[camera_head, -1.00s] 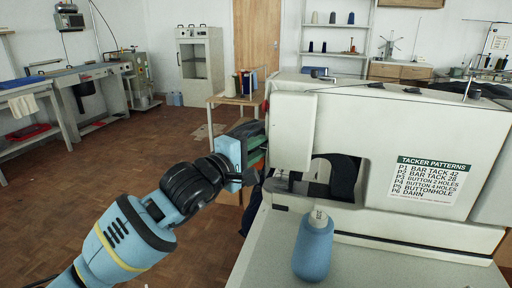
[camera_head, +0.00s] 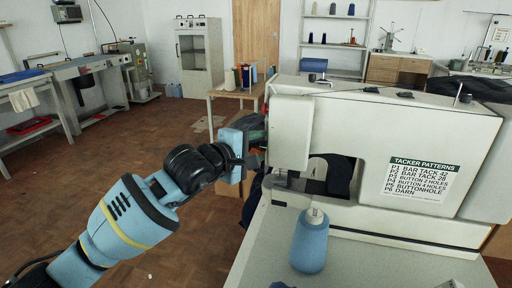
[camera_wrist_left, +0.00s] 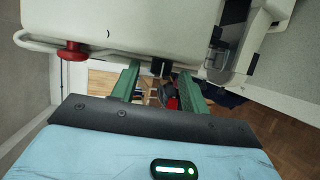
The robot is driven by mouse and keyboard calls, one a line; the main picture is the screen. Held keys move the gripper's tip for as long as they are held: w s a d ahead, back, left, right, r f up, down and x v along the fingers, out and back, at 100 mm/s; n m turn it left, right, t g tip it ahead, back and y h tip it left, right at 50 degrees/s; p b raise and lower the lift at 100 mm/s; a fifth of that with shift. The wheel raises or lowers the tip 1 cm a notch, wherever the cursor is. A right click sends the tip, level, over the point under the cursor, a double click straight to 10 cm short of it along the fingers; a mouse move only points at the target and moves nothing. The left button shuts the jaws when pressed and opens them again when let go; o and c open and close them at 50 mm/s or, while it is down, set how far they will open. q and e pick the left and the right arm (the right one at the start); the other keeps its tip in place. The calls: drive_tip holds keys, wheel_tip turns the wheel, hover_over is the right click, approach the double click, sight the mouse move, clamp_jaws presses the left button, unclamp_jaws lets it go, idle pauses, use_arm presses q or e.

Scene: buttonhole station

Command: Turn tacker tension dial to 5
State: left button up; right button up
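The tacker (camera_head: 400,135) is a large cream sewing machine on a grey table, with a pattern label on its side. My left gripper (camera_head: 258,136) is at the left end of the tacker's head, partly hidden by my own wrist. In the left wrist view its two green fingers (camera_wrist_left: 160,72) are apart and point at the lower edge of the tacker's head (camera_wrist_left: 120,25). A small dark part (camera_wrist_left: 161,66) shows between the fingertips; I cannot tell whether it is the tension dial. No dial numbers are readable. My right gripper is out of view.
A red knob (camera_wrist_left: 72,51) and a white bent rod (camera_wrist_left: 38,42) are left of the fingers.

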use_arm(q)
drive_tip(key=v, duration=0.8)
drive_tip(key=shift+b, duration=0.3)
drive_tip(key=shift+d, duration=0.1)
